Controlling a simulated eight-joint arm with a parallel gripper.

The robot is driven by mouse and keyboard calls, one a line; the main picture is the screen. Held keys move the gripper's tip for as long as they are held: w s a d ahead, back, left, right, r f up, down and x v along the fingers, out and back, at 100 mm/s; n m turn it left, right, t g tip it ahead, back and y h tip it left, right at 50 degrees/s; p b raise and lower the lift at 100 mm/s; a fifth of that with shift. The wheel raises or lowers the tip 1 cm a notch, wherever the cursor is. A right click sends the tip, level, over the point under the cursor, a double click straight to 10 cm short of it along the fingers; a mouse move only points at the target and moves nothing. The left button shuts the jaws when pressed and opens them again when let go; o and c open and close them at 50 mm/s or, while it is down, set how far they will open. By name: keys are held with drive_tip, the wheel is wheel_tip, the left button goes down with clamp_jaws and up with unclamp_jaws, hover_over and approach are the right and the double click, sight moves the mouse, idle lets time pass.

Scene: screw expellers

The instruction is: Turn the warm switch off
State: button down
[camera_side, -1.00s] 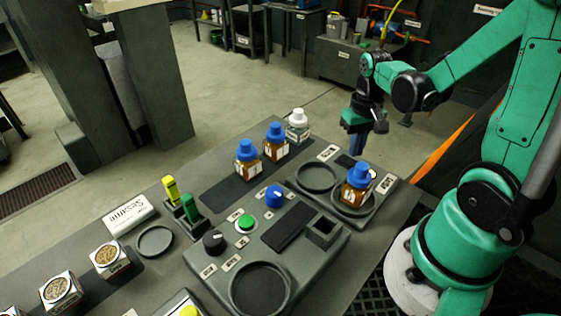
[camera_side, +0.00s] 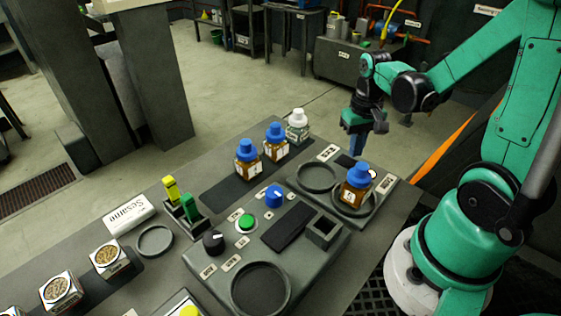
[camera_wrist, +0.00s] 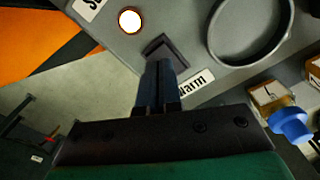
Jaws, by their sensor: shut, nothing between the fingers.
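The warm switch (camera_wrist: 168,48) is a dark rocker in the grey panel, just above the "Warm" label (camera_wrist: 193,88) in the wrist view. In the side view the switch (camera_side: 345,161) is a small dark patch at the panel's far edge. My gripper (camera_wrist: 157,66) is shut and empty, its blue-grey fingers together and overlapping the lower edge of the switch in the wrist view. In the side view my gripper (camera_side: 354,154) points down close over the switch. I cannot tell whether the fingertips touch it. A round lamp (camera_wrist: 130,20) beside the switch glows white.
A brown bottle with a blue cap (camera_side: 357,186) stands in a ring near the switch. An empty ring (camera_side: 297,187) lies left of it. More bottles (camera_side: 248,160) stand on a dark mat. A control box (camera_side: 315,262) with knobs and a green button is nearer.

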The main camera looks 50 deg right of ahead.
sight(353, 162)
drive_tip(key=shift+f, duration=1.1)
idle(0.3)
drive_tip(key=shift+r, duration=3.55)
drive_tip(key=w+a+r+n+t, duration=0.1)
drive_tip(key=a+r+n+t, duration=0.1)
drive_tip(key=a, duration=0.4)
drive_tip(key=w+a+r+n+t, duration=0.2)
drive_tip(key=a+n+t, duration=0.2)
drive_tip(key=a+t, duration=0.1)
drive_tip(key=shift+w+a+r, duration=0.3)
drive_tip(key=shift+a+r, duration=0.1)
drive_tip(key=shift+a, duration=0.5)
